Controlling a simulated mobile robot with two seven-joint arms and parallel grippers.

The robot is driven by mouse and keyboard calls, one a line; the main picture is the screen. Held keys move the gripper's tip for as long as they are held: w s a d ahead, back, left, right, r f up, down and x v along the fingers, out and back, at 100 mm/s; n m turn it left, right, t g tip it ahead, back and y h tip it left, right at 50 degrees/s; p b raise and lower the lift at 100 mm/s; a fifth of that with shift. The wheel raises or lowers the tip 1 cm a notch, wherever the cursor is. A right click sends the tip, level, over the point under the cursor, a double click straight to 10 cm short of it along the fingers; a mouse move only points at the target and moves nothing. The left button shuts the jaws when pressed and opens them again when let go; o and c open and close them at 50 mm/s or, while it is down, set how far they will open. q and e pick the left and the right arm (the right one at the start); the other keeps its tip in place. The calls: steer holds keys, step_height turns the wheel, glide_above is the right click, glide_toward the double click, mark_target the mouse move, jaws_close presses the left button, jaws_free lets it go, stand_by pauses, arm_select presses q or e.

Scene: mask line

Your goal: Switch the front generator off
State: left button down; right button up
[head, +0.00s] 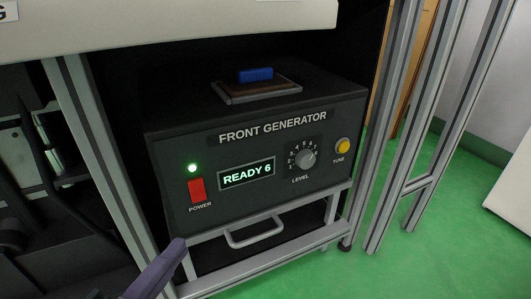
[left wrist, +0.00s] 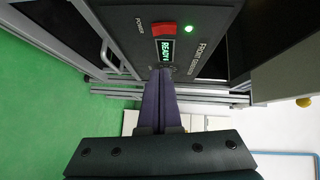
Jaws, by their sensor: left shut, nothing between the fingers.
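The front generator (head: 260,130) is a dark box labelled FRONT GENERATOR on a metal frame shelf. Its red power switch (head: 197,189) is at the lower left of the panel, under a lit green lamp (head: 192,168). The left wrist view also shows the red switch (left wrist: 165,29), the lit lamp (left wrist: 188,29) and the display (left wrist: 165,50). My left gripper (head: 177,245) has purple fingers, shut and empty, below and left of the switch and apart from it. The fingers also show in the left wrist view (left wrist: 160,72). My right gripper is not in view.
A level knob (head: 305,158) and yellow tune button (head: 343,145) are at the panel's right. A drawer handle (head: 255,234) juts out below. Metal posts (head: 85,130) flank the generator, and a white surface (head: 180,20) overhangs it. Green floor (head: 380,265) is clear at right.

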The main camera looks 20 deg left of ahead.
arm_select(q)
steer(key=b, duration=0.2)
glide_toward(203, 195)
steer(key=w+d, duration=0.3)
steer(key=w+a+b, duration=0.2)
steer(key=w+a, duration=0.1)
steer(key=shift+f, duration=0.3)
steer(key=shift+w, duration=0.1)
steer(key=shift+w+a+f+m+t+b, duration=0.15)
steer(key=shift+a+f+m+t+b, duration=0.15)
steer(key=shift+b, duration=0.65)
steer(key=shift+d+r+p, duration=0.1)
steer(key=shift+r+p, duration=0.05)
steer(key=shift+p, duration=0.15)
